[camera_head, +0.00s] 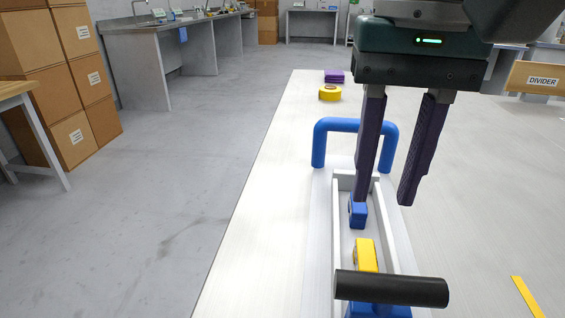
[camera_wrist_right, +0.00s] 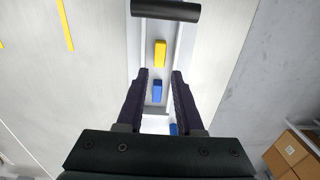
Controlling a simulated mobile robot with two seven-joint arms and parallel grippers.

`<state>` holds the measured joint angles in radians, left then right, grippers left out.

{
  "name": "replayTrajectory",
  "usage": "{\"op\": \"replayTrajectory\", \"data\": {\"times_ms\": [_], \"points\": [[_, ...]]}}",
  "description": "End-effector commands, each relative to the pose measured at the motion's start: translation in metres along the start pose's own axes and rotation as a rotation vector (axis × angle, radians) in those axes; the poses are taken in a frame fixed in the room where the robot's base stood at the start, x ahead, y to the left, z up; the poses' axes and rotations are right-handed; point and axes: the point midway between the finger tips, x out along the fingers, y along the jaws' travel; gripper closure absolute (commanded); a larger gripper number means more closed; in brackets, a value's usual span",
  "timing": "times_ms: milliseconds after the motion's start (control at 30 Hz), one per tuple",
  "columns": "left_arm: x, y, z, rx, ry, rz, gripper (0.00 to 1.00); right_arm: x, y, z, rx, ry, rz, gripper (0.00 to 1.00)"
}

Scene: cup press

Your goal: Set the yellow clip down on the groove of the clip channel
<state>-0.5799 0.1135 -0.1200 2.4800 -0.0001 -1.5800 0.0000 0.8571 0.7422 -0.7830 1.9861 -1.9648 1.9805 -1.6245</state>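The yellow clip (camera_head: 366,255) sits between the white side rails of the clip channel (camera_head: 337,225), just beyond the black bar. It also shows in the right wrist view (camera_wrist_right: 160,53). A blue clip (camera_head: 357,213) lies in the same channel behind it, with a small gap, and shows in the right wrist view (camera_wrist_right: 157,90). My right gripper (camera_head: 384,200) points down over the channel, its fingers apart and nothing between them. Its fingertips (camera_wrist_right: 160,73) show on either side of the channel in the wrist view. My left gripper is not in view.
A black cylindrical bar (camera_head: 391,288) crosses the channel's near end. A blue arched handle (camera_head: 355,125) stands at its far end. The table right of the channel is mostly clear.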

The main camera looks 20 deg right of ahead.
Motion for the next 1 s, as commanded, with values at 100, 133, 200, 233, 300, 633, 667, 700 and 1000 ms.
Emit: {"op": "replayTrajectory", "data": {"times_ms": [100, 133, 200, 233, 300, 633, 667, 700, 1000], "points": [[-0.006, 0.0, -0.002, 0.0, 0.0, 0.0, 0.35, -0.022, 0.0, -0.001, 0.0, 0.004, -0.001, 0.64], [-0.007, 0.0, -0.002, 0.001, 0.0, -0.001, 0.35, -0.026, 0.0, -0.001, 0.0, 0.004, -0.001, 0.64], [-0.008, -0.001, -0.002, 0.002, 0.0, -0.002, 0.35, -0.031, 0.0, -0.001, -0.001, 0.002, 0.0, 0.64], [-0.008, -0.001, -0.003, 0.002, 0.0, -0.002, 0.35, -0.032, 0.0, 0.0, -0.001, 0.002, 0.001, 0.64], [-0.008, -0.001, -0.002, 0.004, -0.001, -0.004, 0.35, -0.034, 0.0, 0.0, -0.001, 0.0, 0.001, 0.64], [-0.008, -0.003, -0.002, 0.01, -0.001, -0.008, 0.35, -0.033, 0.0, 0.0, -0.001, -0.001, 0.001, 0.64], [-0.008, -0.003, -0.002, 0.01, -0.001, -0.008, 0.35, -0.033, 0.0, 0.0, -0.001, -0.001, 0.001, 0.64], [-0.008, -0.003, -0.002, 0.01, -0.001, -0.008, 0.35, -0.033, 0.0, 0.0, -0.001, -0.001, 0.001, 0.64], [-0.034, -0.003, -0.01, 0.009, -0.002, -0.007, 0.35, -0.054, -0.064, 0.066, 0.041, -0.265, -0.29, 0.64]]}}
